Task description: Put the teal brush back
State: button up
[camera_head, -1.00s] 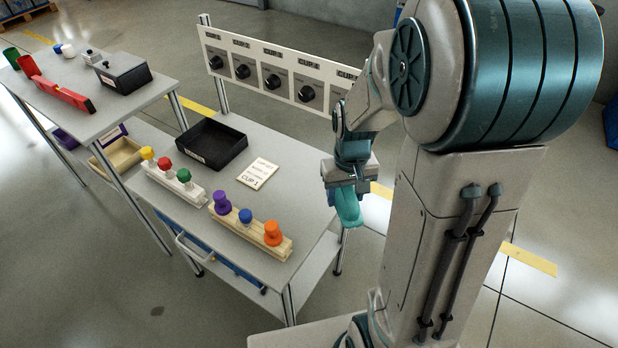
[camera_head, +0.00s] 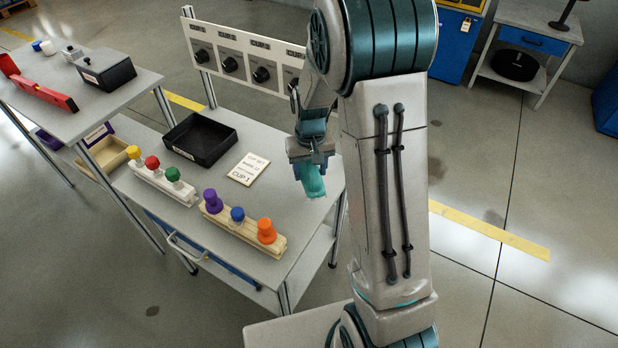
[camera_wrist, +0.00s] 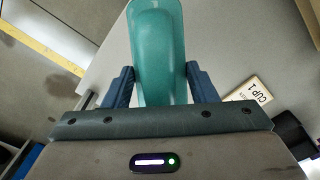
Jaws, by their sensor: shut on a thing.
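The teal brush (camera_head: 313,182) is in my gripper (camera_head: 310,165), which hangs over the right part of the grey table in the head view. In the wrist view the teal brush (camera_wrist: 158,55) fills the space between the two blue fingers of my gripper (camera_wrist: 160,85), with a finger against each side. The brush's resting place cannot be told from these frames.
The grey table (camera_head: 215,228) bears a black tray (camera_head: 201,140), a "CUP 1" card (camera_head: 248,169), a white peg rack (camera_head: 163,184) and a wooden peg rack (camera_head: 243,229). A panel with knobs (camera_head: 246,62) rises behind. Another table (camera_head: 60,112) with a black box stands left. Open floor lies right.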

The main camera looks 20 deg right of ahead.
jog(key=shift+w+f, duration=0.1)
jog(key=shift+f, duration=1.95)
jog(key=shift+f+b, duration=0.25)
jog(key=shift+b, duration=0.05)
jog(key=o, duration=0.9)
jog(key=shift+r, duration=0.1)
jog(key=shift+o, duration=0.2)
